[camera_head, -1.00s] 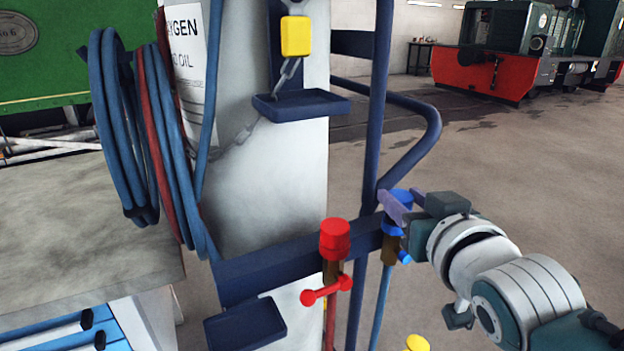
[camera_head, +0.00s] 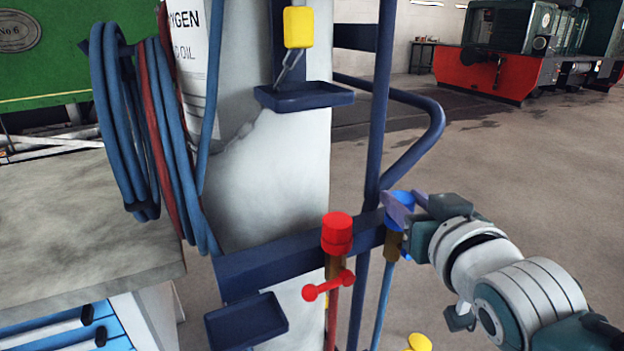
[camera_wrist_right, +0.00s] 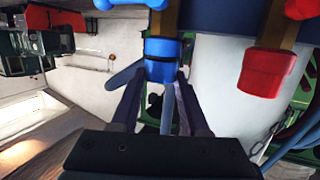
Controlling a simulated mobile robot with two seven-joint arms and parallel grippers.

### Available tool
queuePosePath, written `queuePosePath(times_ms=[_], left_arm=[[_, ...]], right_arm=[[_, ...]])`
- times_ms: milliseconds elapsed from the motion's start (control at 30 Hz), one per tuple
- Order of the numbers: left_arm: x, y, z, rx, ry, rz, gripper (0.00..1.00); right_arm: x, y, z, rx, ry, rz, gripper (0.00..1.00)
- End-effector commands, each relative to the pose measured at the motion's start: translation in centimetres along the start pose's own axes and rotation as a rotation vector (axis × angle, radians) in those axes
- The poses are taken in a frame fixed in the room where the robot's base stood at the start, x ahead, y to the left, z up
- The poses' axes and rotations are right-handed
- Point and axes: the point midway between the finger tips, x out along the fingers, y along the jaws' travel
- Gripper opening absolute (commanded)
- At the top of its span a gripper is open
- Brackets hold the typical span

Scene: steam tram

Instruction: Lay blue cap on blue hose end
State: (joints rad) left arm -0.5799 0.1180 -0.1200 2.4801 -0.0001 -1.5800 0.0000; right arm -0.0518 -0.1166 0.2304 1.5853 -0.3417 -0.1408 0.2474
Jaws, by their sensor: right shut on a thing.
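The blue cap (camera_head: 403,198) is between the fingers of my right gripper (camera_head: 398,212), which is shut on it. The blue hose end is a brass fitting (camera_head: 392,244) on the dark blue crossbar, with a blue hose (camera_head: 381,300) running down from it. In the head view the cap sits at the top of this fitting. In the wrist view the cap (camera_wrist_right: 161,60) is in line with the brass fitting (camera_wrist_right: 164,22) and appears to meet it; I cannot tell whether a small gap is left. My left gripper is not in view.
A red cap (camera_head: 337,230) on a red hose end with a red valve handle (camera_head: 328,286) stands close to the left. A blue upright (camera_head: 381,110) and bent rail (camera_head: 430,125) are behind. Small trays (camera_head: 302,96) (camera_head: 246,322) are on the left. Open floor lies right.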

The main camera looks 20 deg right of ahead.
Motion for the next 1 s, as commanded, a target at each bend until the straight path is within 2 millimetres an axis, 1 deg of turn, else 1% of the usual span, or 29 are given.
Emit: queuePosePath(times_ms=[100, 133, 400, 433, 833, 1000], left_arm=[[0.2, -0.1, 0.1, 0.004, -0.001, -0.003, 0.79], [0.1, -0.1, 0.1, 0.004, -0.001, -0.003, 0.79], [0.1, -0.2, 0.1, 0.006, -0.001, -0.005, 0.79], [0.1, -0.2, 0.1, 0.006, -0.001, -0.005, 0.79], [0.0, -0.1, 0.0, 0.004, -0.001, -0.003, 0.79], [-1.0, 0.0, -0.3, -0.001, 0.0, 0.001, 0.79]], right_arm=[[0.1, 0.0, 0.2, 0.0, 0.0, 0.0, 0.0], [0.0, 0.0, 0.1, 0.0, 0.0, 0.0, 0.48], [0.0, 0.0, 0.1, 0.0, 0.0, 0.0, 0.79], [0.0, 0.0, 0.1, 0.0, 0.0, 0.0, 0.8], [0.0, 0.0, 0.0, 0.0, 0.0, 0.0, 0.8], [-0.2, 0.0, -1.0, 0.0, 0.0, 0.0, 0.8]])
